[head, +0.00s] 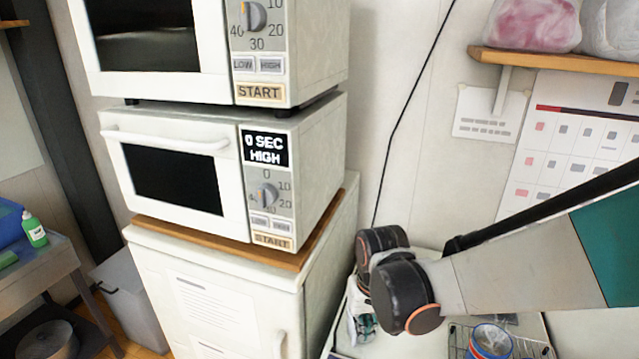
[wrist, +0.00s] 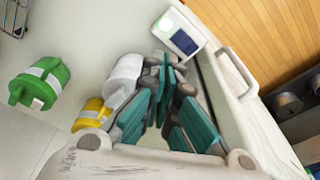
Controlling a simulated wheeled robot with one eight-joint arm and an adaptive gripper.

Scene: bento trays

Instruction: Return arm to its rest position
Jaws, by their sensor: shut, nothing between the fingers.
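My arm (head: 530,265) reaches in from the right in the head view, with its dark wrist joints beside the white cabinet. Part of my gripper (head: 362,325) shows low behind those joints, mostly hidden by them. In the wrist view my gripper (wrist: 165,75) has its teal-padded fingers brought together at the tips. Nothing is held between them. The gripper hangs above a light surface with containers on it; I cannot tell its exact height.
Two microwaves are stacked on the white cabinet (head: 225,310); the lower microwave (head: 315,165) reads 0 SEC HIGH. A wire basket (head: 460,340) sits below my arm. A green container (wrist: 40,82), yellow container (wrist: 92,114) and white container (wrist: 124,72) lie near the gripper. A shelf (head: 560,62) is above.

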